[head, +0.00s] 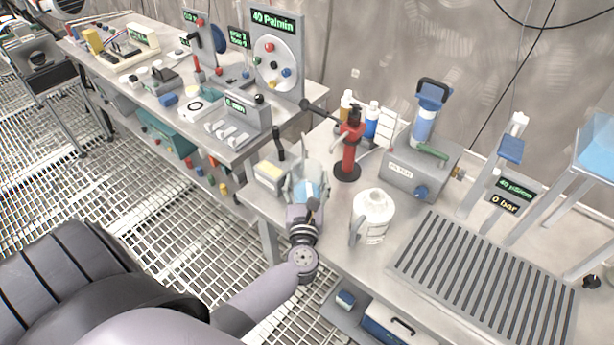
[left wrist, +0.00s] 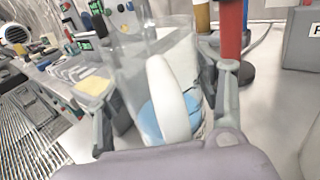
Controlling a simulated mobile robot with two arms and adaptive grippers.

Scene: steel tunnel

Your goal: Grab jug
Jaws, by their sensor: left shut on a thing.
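A clear jug (head: 311,172) with a white handle and light blue contents stands near the front left of the near bench. In the left wrist view the jug (left wrist: 150,60) fills the middle, its white handle facing my palm. My left gripper (head: 306,190) is shut on the jug, with one finger on each side of it. The jug looks upright; its base is hidden behind the gripper, so I cannot tell whether it touches the bench. My right gripper is not in view.
A white container with a handle (head: 372,218) stands right of the jug. A red hand pump (head: 349,155) is behind, a grey box with a lever (head: 268,177) is close on the left. A slatted grate (head: 480,280) covers the bench's right side.

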